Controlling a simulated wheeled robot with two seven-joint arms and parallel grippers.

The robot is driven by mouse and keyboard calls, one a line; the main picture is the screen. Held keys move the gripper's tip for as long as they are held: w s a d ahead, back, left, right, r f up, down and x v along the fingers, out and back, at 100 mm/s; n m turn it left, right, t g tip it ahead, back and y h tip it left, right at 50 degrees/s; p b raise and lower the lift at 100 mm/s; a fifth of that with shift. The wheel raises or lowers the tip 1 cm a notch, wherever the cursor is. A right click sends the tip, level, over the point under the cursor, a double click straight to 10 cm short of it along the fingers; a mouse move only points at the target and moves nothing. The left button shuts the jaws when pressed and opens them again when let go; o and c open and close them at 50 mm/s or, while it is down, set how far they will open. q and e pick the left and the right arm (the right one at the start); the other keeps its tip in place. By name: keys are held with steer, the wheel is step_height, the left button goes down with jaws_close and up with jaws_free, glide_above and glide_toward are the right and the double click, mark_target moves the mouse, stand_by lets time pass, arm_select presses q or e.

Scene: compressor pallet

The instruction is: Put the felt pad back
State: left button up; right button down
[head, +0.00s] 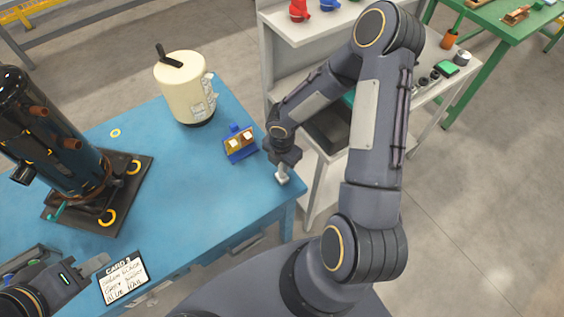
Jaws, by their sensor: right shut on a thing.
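My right gripper (282,173) is low over the right edge of the blue table, its fingers pointing down. It is shut on a small pale thing, taken to be the felt pad; the fingers and the pad are hard to tell apart at this size. I cannot tell whether it touches the table. A small blue tray (233,155) with yellow, white and brown pieces stands just left of it. My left gripper (97,266) is at the lower left beside the card; only part of it shows, and its opening is unclear.
The blue table (185,190) is clear in the middle. A black compressor (55,150) stands on a dark pallet (125,210) at left. A cream tank (185,90) stands behind the tray. A written card (124,278) is at the front. A pale shelf (290,62) stands behind my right arm.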

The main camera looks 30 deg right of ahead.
steer(key=c, duration=1.3)
jaws_free()
steer(key=shift+r, duration=0.15)
step_height(320, 180, up, 12)
steer(key=shift+f, duration=0.1)
steer(key=s+a+r+m+t+y, duration=0.1)
steer(key=s+r+m+t, duration=0.1)
steer(key=s+r+m, duration=0.3)
steer(key=s+a+r+m+t+y, duration=0.1)
steer(key=s+r+m, duration=0.5)
steer(key=m, duration=0.5)
steer(key=s+a+r+m+t+y, duration=0.1)
steer(key=s+a+r+m+t, duration=0.1)
steer(key=s+r+m, duration=0.4)
steer(key=shift+a+m+t+y, duration=0.1)
steer(key=shift+m+t+y, duration=0.25)
steer(key=shift+m, duration=0.75)
